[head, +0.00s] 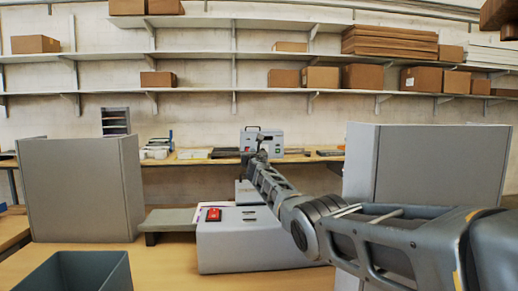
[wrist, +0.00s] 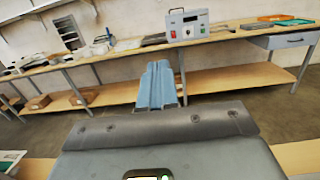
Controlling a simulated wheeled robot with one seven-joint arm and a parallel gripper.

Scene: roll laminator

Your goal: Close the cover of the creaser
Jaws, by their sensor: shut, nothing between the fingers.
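A pale grey machine (head: 250,240), which I take to be the creaser, stands on the near table. A pale upright panel (head: 246,192) rises at its rear, partly behind my arm; it may be the raised cover, but its hinge is hidden. My gripper shows in the wrist view (wrist: 157,72) as blue-grey fingers, shut and empty, pointing toward the back bench. In the head view, my arm reaches over the machine's right side, and its far end is above and beyond the panel. I see no contact with the panel.
A red item (head: 213,214) lies on the machine's top. A low grey stand (head: 170,219) is at its left. Grey partitions (head: 80,185) (head: 425,165) stand on both sides, and an open dark bin (head: 75,272) is front left. A control box (head: 270,142) sits on the back bench.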

